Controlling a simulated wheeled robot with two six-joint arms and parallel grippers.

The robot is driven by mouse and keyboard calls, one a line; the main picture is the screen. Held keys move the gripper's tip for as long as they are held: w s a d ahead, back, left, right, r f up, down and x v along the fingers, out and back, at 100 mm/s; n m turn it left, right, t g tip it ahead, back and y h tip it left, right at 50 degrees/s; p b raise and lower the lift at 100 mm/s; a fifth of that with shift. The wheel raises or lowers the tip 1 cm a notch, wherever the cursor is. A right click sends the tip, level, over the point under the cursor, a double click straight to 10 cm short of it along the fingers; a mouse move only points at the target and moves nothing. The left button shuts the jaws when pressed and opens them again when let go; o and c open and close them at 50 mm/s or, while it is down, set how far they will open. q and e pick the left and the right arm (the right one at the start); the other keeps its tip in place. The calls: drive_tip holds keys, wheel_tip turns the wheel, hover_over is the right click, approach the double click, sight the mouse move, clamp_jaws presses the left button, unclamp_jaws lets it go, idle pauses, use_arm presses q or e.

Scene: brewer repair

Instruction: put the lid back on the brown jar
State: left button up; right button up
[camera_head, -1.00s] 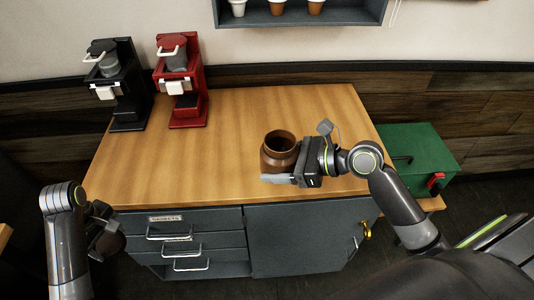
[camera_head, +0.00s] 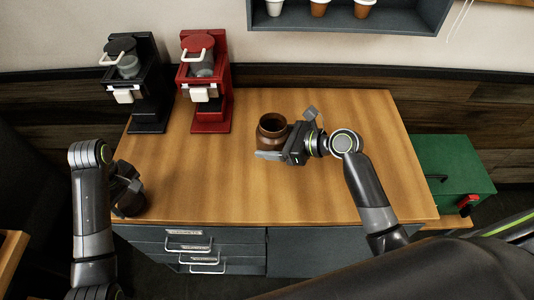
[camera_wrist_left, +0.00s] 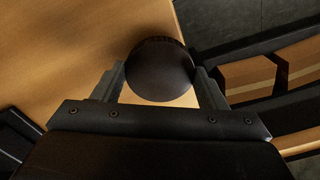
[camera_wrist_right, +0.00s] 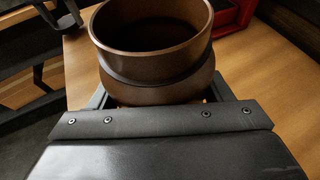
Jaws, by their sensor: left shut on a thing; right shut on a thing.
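The brown jar (camera_head: 271,132) stands open-topped near the middle of the counter. My right gripper (camera_head: 279,152) is shut on it, and the jar fills the space between the fingers in the right wrist view (camera_wrist_right: 155,60). My left gripper (camera_head: 130,200) is at the counter's front left corner, well apart from the jar. It is shut on a round dark brown lid (camera_wrist_left: 160,68), which shows between its fingers in the left wrist view. In the head view the lid is a small dark shape, mostly hidden by the gripper.
A black brewer (camera_head: 150,105) and a red brewer (camera_head: 209,110) stand at the counter's back left. A green box (camera_head: 452,165) is at the right. A shelf with cups (camera_head: 319,8) hangs above. The wooden counter (camera_head: 200,180) is clear between the grippers.

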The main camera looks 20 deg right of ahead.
use_arm(q)
drive_tip(key=shift+w, duration=0.2)
use_arm(e)
drive_tip(key=shift+w+r, duration=0.1)
drive_tip(key=shift+w, duration=0.15)
use_arm(q)
drive_tip(key=shift+s+r, duration=0.2)
drive_tip(key=shift+s, duration=0.1)
use_arm(e)
drive_tip(key=shift+s+r, duration=0.1)
drive_tip(key=shift+s, duration=0.3)
use_arm(q)
drive_tip(key=shift+w, duration=0.15)
use_arm(e)
hover_over(271, 168)
wheel_tip(271, 168, down, 6)
drive_tip(key=shift+r, duration=0.25)
drive_tip(key=shift+f, duration=0.4)
drive_tip(key=shift+f, duration=1.85)
use_arm(q)
drive_tip(key=shift+f, duration=0.1)
